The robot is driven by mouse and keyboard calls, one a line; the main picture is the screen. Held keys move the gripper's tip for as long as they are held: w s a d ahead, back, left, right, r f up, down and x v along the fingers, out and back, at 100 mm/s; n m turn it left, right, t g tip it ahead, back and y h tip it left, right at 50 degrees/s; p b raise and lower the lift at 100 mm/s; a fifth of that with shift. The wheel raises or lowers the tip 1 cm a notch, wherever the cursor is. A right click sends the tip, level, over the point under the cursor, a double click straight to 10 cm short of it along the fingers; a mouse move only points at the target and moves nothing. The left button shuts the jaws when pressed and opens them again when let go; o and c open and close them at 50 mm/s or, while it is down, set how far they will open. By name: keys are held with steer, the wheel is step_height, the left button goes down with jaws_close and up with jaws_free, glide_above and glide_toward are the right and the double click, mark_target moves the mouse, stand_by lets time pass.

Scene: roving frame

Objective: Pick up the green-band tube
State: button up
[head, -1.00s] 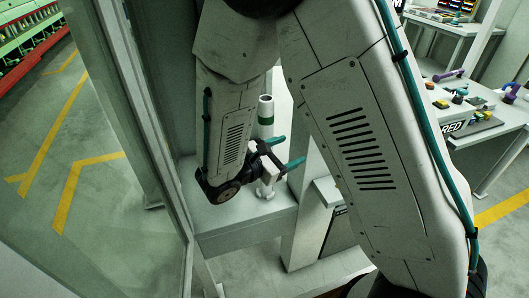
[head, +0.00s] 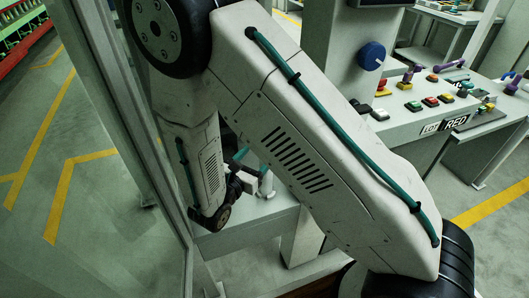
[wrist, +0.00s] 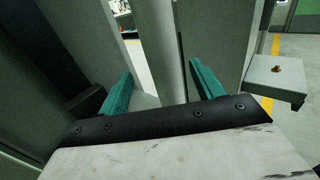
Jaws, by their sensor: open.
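In the head view, a short pale upright piece (head: 267,184) shows beside my gripper, on the pale ledge (head: 250,222); it looks like the lower part of the green-band tube. The green band is hidden behind my arm. My gripper (head: 252,164) is open, its teal fingers close to this piece, and I see no grip on it. In the wrist view, my gripper (wrist: 162,88) has its two teal fingers spread apart. A grey upright shape stands between them in that picture, with no green band showing; I cannot tell whether it is the tube.
A glass-like panel with a grey frame (head: 105,120) stands close on the left. In the wrist view, a small grey box (wrist: 275,80) with a brass-coloured button is at the right.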

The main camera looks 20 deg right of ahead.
steer(key=x, duration=0.7)
steer(key=shift+d+f, duration=0.3)
steer(key=shift+d, duration=0.2)
steer(key=c, duration=1.2)
